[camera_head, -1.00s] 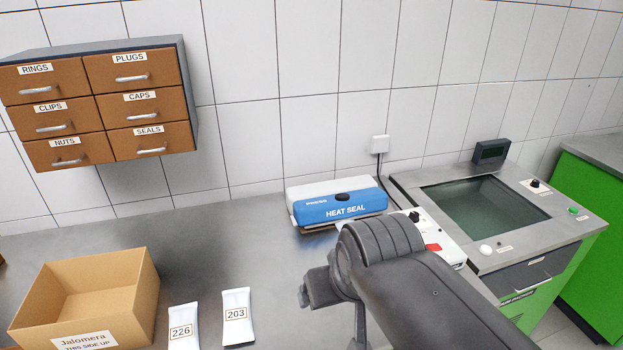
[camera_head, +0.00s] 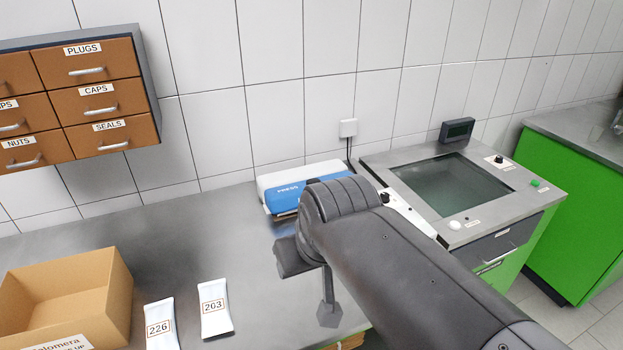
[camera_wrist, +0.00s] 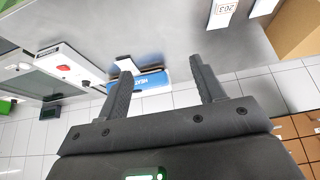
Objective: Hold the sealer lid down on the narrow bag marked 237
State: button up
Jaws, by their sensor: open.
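The heat sealer's blue lid (camera_head: 287,197) is at the back of the bench, partly hidden behind my arm in the head view. It also shows between my fingers in the wrist view (camera_wrist: 155,83), beyond the fingertips. My gripper (camera_wrist: 161,70) is open and empty, apart from the lid. A small white piece (camera_wrist: 123,62) shows beside the lid in the wrist view; I cannot tell if it is a bag. No bag marked 237 can be read. White bags marked 226 (camera_head: 160,325) and 203 (camera_head: 214,308) lie on the bench.
An open cardboard box (camera_head: 113,290) stands left of the bags. A steel unit with a dark glass top (camera_head: 372,165) is right of the sealer. Brown labelled drawers (camera_head: 100,100) hang on the wall. The bench between bags and sealer is clear.

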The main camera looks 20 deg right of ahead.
jog(key=w+d+r, duration=0.1)
jog(key=w, duration=0.2)
jog(key=w+r, duration=0.1)
jog(key=w, duration=0.3)
jog(key=w+d+r, duration=0.1)
jog(key=w, duration=0.3)
jog(key=shift+d+r, duration=0.2)
jog(key=shift+d, duration=0.15)
jog(key=c, duration=0.7)
jog(key=w+d, duration=0.1)
jog(key=w, duration=0.2)
jog(key=w+d, duration=0.1)
jog(key=w, duration=0.2)
jog(key=w+d, duration=0.2)
jog(key=w, duration=0.1)
jog(key=shift+w+r, duration=0.15)
jog(key=shift+w, duration=0.15)
grip_shut()
jog(key=w+d+f, duration=0.2)
jog(key=w+d, duration=0.4)
jog(key=w, duration=0.2)
jog(key=w+d+f+t, duration=0.1)
jog(key=w+d+f, duration=0.2)
jog(key=w+d, duration=0.3)
jog(key=shift+w+d+f, duration=0.2)
jog(key=shift+w+d, duration=0.15)
jog(key=shift+w, duration=0.7)
